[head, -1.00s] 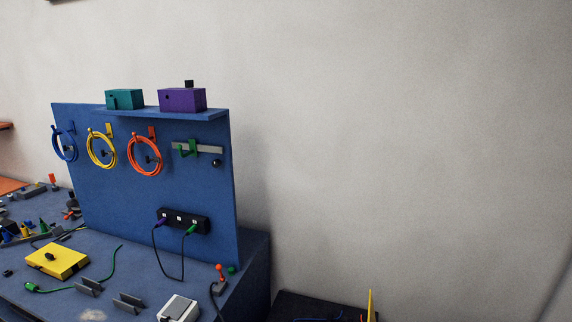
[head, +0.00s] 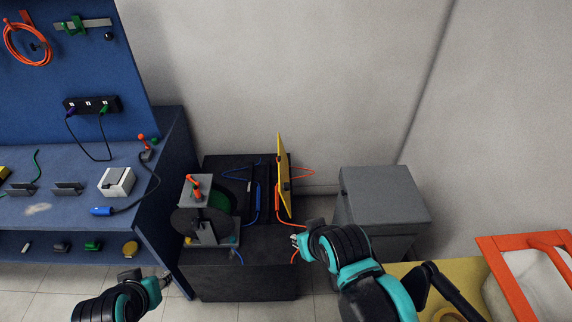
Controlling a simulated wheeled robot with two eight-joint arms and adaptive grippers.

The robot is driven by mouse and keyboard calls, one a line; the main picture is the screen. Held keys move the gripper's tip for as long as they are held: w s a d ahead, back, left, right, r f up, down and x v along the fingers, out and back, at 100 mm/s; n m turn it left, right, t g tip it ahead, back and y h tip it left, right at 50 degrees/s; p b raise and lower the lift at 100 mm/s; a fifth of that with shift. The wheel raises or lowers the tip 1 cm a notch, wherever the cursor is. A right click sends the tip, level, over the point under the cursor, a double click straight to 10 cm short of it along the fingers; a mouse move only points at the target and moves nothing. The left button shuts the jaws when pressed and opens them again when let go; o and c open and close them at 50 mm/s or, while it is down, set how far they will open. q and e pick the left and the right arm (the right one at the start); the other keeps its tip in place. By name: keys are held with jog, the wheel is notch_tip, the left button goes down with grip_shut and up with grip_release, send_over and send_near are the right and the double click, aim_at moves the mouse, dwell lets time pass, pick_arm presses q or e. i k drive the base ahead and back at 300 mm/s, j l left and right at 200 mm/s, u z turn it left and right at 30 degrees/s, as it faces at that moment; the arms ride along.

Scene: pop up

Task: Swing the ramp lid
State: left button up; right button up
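A thin yellow panel (head: 283,176), which looks like the lid, stands nearly upright on the black low bench (head: 225,270) in the middle of the head view. Red and blue cables run beside it. My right gripper (head: 297,240) is just below and right of the panel's lower end, near a red cable; whether they touch is unclear. My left gripper (head: 162,281) is at the lower left, in front of the blue bench and left of the black bench. Both grippers are too small to tell open from shut.
A grey machine with a dark disc (head: 192,222) and red knob stands left of the panel. A grey box (head: 385,200) stands to the right, with a red-rimmed bin (head: 528,262) beyond. The blue workbench (head: 168,170) is on the left.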

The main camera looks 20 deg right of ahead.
aim_at(284, 176)
jog(key=j+z, duration=0.1)
jog(key=z, duration=1.7)
jog(key=j+z, duration=0.2)
jog(key=j, duration=0.4)
jog(key=k+j+z, duration=0.2)
jog(key=j, duration=0.4)
jog(key=i, duration=0.05)
